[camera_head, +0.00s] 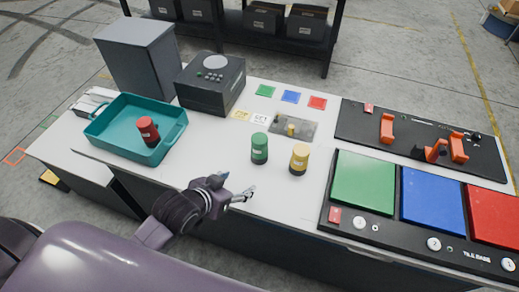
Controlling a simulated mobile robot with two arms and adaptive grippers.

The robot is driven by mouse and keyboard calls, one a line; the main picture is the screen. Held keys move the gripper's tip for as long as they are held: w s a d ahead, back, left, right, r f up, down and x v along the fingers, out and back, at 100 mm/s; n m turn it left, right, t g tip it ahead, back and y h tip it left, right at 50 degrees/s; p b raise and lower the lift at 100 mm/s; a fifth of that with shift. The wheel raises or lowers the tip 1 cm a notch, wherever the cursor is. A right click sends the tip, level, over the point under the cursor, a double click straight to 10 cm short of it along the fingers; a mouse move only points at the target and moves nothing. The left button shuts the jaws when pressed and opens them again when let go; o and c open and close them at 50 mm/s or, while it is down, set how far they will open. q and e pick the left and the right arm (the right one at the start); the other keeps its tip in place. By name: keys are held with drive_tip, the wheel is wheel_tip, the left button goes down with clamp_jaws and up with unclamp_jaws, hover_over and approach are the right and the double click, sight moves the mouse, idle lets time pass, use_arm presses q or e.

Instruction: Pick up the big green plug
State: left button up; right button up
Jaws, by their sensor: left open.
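The green plug (259,148) stands upright on the white table, left of the yellow plug (299,159). A red plug (148,131) sits inside the teal tray (103,135) at the left. My left gripper (249,192) is open and empty at the table's front edge, in front of the green plug and apart from it. My right gripper is not in view.
A black panel with green (363,178), blue (433,201) and red (495,213) pads fills the right front. Behind it is a panel with orange clamps (387,127). A dark device (211,84) and a grey box (142,58) stand at the back left. Small colored squares lie behind the plugs.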

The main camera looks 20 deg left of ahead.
sight(258, 139)
use_arm(q)
drive_tip(key=w+r+t, duration=0.1)
drive_tip(key=w+r, duration=0.1)
drive_tip(key=w, duration=0.1)
drive_tip(key=w+r+t+h, duration=0.1)
drive_tip(key=w+r, duration=0.1)
drive_tip(key=w, duration=0.2)
drive_tip(key=w+d+r+t+h, duration=0.1)
drive_tip(key=w+r, duration=0.1)
drive_tip(key=w, duration=0.1)
drive_tip(key=shift+w+r+m+t+p, duration=0.1)
drive_tip(key=shift+w+m+t+p, duration=0.05)
drive_tip(key=shift+m+t+p, duration=0.15)
drive_tip(key=p+x, duration=0.1)
drive_tip(key=x, duration=0.3)
drive_tip(key=shift+w+f+p, duration=0.25)
drive_tip(key=shift+p, duration=0.05)
drive_tip(key=shift+w+d+f, duration=0.2)
drive_tip(key=shift+w, duration=0.15)
clamp_jaws()
